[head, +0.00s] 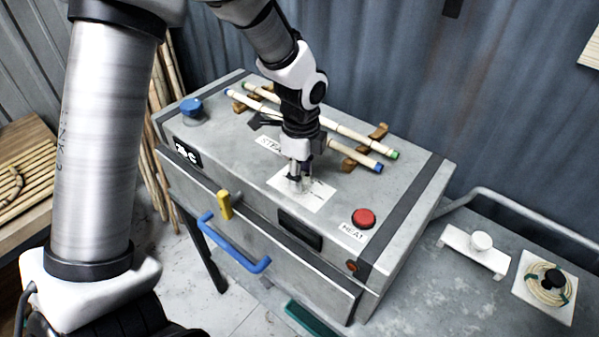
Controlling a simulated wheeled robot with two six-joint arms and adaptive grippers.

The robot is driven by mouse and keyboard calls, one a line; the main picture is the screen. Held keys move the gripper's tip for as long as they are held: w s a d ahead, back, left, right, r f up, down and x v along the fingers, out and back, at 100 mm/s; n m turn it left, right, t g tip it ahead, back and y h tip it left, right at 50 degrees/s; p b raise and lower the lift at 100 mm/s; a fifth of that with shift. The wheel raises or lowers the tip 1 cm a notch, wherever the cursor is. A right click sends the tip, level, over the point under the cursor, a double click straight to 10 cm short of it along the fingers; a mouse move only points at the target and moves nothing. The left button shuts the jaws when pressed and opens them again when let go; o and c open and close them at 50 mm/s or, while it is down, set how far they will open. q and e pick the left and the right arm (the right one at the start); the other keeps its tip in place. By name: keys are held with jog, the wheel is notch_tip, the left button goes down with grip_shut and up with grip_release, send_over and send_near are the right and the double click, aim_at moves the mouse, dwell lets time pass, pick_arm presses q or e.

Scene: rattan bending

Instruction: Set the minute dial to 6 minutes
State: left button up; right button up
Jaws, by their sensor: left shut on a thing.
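The minute dial's white face plate (318,196) lies on top of the grey steam box (235,160). Its marks are too small to read. My left gripper (298,180) points down over the plate from above. Its fingers are shut on the dial knob, which is mostly hidden between the fingertips, so I cannot tell what setting it points to. My right gripper is not in view.
A red HEAT button (364,218) is right of the dial, and a blue knob (191,107) is far left. Two rattan poles (345,133) rest on wooden holders behind the gripper. A blue handle (232,250) and yellow lever (225,205) stick out in front.

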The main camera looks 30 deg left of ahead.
aim_at(303, 178)
pick_arm(q)
jog(key=o, duration=1.1)
jog(key=shift+s+f, duration=0.1)
jog(key=shift+o, duration=0.2)
jog(key=shift+d, duration=0.2)
notch_tip(303, 178, up, 12)
jog(key=shift+w, duration=0.2)
jog(key=shift+s, duration=0.1)
